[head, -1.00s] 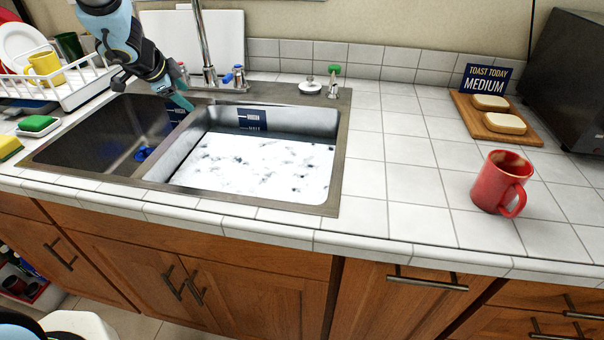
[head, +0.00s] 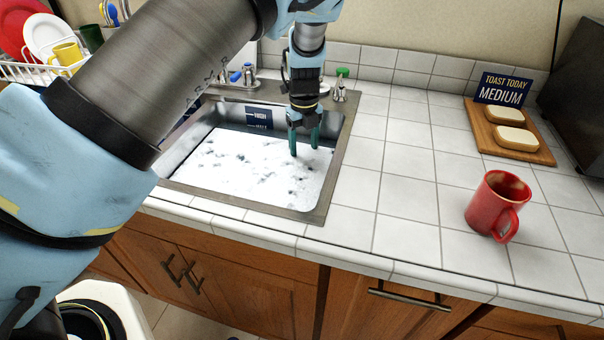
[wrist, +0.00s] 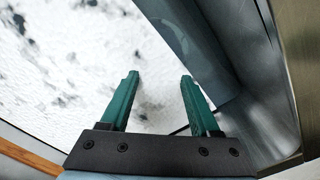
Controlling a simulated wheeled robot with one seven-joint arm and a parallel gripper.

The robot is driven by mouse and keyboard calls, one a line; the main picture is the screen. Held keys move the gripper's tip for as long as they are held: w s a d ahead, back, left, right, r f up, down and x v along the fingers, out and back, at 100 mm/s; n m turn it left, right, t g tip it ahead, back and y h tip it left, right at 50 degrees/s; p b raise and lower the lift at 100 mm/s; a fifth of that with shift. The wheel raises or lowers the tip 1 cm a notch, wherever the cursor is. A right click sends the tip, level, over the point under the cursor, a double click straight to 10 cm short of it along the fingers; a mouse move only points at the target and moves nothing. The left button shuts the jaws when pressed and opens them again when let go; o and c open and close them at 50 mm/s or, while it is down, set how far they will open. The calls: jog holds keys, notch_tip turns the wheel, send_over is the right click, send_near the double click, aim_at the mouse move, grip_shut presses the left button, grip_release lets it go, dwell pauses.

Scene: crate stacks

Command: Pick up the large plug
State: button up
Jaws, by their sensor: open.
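My gripper (head: 304,148) is open, with its teal fingers pointing down over the right part of the sink basin (head: 172,178). The fingers also show in the wrist view (wrist: 160,77), apart, with only white suds and the basin wall behind them. I cannot make out a plug between them. A small round pale thing (head: 324,89) on the sink's back rim, just right of my wrist, may be the large plug; it is mostly hidden by my arm. White suds (head: 235,165) cover the basin floor, so anything under them is hidden.
A red mug (head: 490,207) stands on the tiled counter (head: 400,180) at right. A board (head: 540,153) with bread slices and a sign (head: 502,90) are behind it. A green-topped fitting (head: 342,85) stands on the sink's back rim. My arm hides the left basin.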

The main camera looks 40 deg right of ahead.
aim_at(301, 168)
jog(key=shift+w+a+f+p, duration=0.2)
jog(key=shift+f+p, duration=0.35)
jog(key=shift+f, duration=0.95)
jog(key=shift+w+a+f+p, duration=0.15)
jog(key=shift+f+p, duration=0.35)
jog(key=shift+f, duration=0.95)
jog(key=shift+s, duration=0.1)
jog(key=shift+c, duration=0.4)
grip_shut()
